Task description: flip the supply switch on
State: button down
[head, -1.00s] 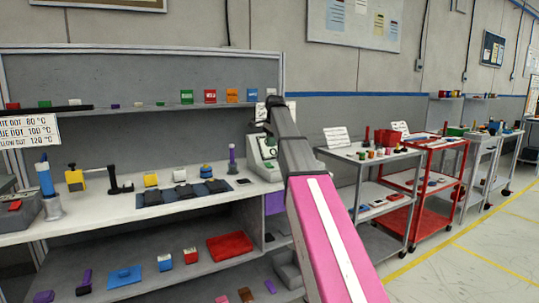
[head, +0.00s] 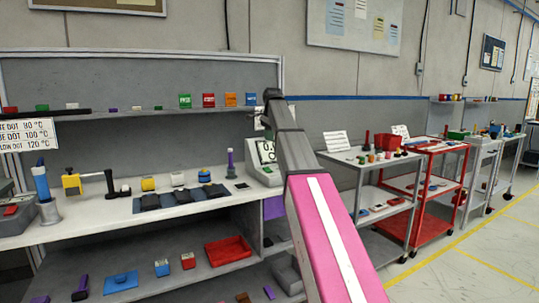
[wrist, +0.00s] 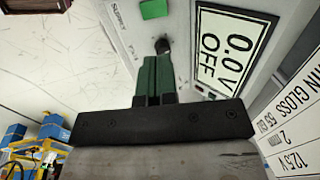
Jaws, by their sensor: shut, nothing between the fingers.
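The supply is a pale box with a display on the bench (head: 262,170), partly hidden behind my arm in the head view. In the wrist view its display (wrist: 229,45) reads "0.0 V OFF". A small black switch-like knob (wrist: 162,44) stands on its pale face, left of the display. My gripper (wrist: 153,62) is shut and empty, its green fingers side by side. The fingertips appear just short of the knob or against it; I cannot tell if they touch. A green square (wrist: 154,9) lies beyond the knob. In the head view the fingers are not clear.
A label plate (wrist: 292,120) is right of the display. A shelf with coloured boxes (head: 208,100) is above. A grey cart (head: 368,158) stands to the right.

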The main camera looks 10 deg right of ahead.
aim_at(267, 169)
dwell(0.3)
jog(key=w+f, duration=0.1)
jog(key=f, duration=0.8)
jog(key=w+f, duration=0.1)
jog(key=f, duration=0.3)
jog(key=shift+w+a+f, duration=0.3)
jog(key=shift+a+f, duration=0.1)
jog(key=shift+w+f, duration=0.1)
jog(key=shift+f, duration=0.1)
